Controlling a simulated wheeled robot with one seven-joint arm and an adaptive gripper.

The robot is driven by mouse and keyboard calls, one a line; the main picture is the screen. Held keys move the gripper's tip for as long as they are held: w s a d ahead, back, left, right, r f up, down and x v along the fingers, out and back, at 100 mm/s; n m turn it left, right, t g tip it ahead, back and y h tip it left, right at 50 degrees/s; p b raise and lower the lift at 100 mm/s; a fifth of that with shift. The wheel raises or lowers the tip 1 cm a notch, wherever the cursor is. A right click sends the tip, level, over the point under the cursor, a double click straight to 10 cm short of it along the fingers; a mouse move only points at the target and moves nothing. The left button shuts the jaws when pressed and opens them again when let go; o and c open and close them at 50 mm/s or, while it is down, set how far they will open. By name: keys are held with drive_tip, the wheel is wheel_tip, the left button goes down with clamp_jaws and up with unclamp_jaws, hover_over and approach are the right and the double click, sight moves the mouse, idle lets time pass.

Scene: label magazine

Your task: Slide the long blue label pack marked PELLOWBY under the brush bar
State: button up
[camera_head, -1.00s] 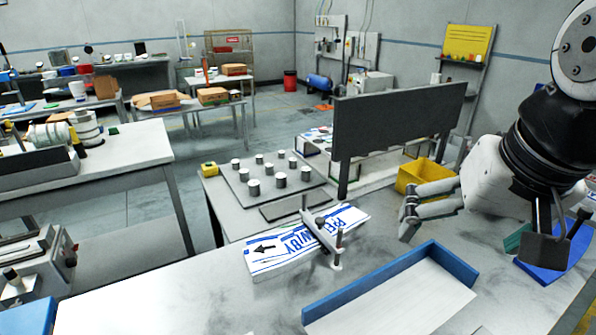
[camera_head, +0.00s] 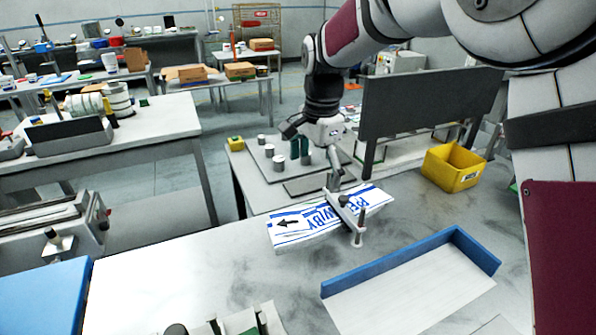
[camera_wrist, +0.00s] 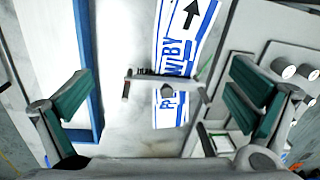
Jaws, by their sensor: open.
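The long white-and-blue label pack (camera_head: 298,224) lies on the grey bench, with a black arrow and part of its PELLOWBY lettering showing. The brush bar (camera_head: 346,211) crosses over the pack, with pack showing on both sides of it; the bar hides some letters. In the wrist view the pack (camera_wrist: 190,45) runs under the bar (camera_wrist: 190,86) too. My gripper (camera_head: 318,163) is at the pack's far side, near the bar's far end, apparently above the bench. In the wrist view its teal-padded fingers are wide apart (camera_wrist: 162,104), with the bar and pack between them and nothing held.
A blue-walled tray (camera_head: 478,251) lies at the front right. A plate with metal pegs (camera_head: 279,165) and a dark upright panel (camera_head: 430,105) stand behind the pack. A yellow bin (camera_head: 453,167) stands at the right.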

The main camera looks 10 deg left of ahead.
drive_tip(key=m, duration=0.2)
hover_over(284, 231)
wheel_tip(284, 231, down, 8)
drive_tip(key=shift+g+h, duration=0.3)
drive_tip(key=shift+g, duration=0.1)
wheel_tip(284, 231, down, 14)
drive_tip(key=shift+s+r+p, duration=0.1)
drive_tip(key=shift+r+p, duration=0.1)
drive_tip(key=shift+p, duration=0.95)
